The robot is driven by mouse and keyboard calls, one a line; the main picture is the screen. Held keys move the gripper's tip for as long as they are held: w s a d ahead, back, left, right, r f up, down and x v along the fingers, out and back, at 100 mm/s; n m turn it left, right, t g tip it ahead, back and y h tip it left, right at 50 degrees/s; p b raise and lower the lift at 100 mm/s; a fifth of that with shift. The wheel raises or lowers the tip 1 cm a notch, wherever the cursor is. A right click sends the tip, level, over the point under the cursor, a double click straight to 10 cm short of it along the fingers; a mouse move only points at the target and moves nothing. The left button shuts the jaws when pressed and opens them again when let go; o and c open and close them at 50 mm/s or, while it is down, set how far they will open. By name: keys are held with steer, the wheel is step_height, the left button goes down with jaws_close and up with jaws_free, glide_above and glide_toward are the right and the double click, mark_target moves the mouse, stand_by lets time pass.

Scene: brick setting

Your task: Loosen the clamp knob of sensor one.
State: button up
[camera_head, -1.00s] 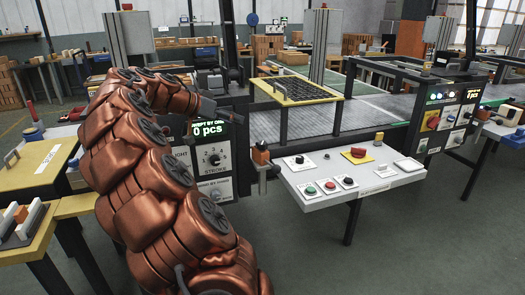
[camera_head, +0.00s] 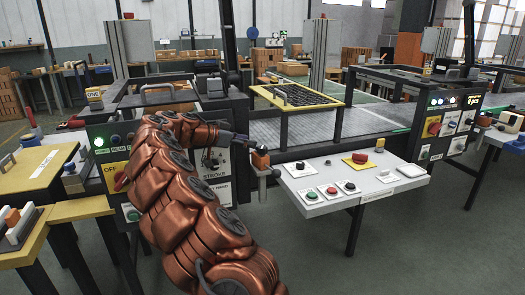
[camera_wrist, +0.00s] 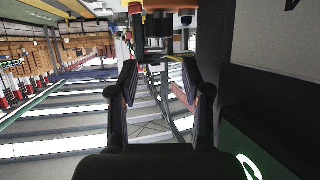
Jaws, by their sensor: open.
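A small orange and dark device (camera_head: 260,158) stands on a bracket at the left end of the control shelf in the head view. It looks like a sensor on a clamp, but I cannot read a label on it. My gripper (camera_head: 241,138) is just above and left of it in the head view, small and dark. In the wrist view my gripper (camera_wrist: 160,72) has its two fingers spread with nothing held between them. A dark cylindrical part (camera_wrist: 157,27) with red and orange pieces beside it shows beyond the fingertips. I cannot make out the clamp knob.
The control shelf (camera_head: 330,196) carries several push buttons and a red knob (camera_head: 360,158) on a yellow plate. A yellow-framed grid panel (camera_head: 293,97) stands behind it by the conveyor. A yellow "ONE" sign (camera_head: 94,95) is at the left. Floor in front is clear.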

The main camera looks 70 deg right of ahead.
mark_target(261, 147)
steer(key=p+x, duration=0.2)
steer(key=x, duration=0.1)
steer(key=f+p+x, duration=0.1)
steer(key=p+x, duration=0.1)
steer(key=x, duration=0.2)
steer(key=shift+w+a, duration=0.1)
steer(key=shift+a, duration=0.1)
steer(key=shift+d+f, duration=0.25)
steer(key=shift+d, duration=0.15)
steer(key=c, duration=0.9)
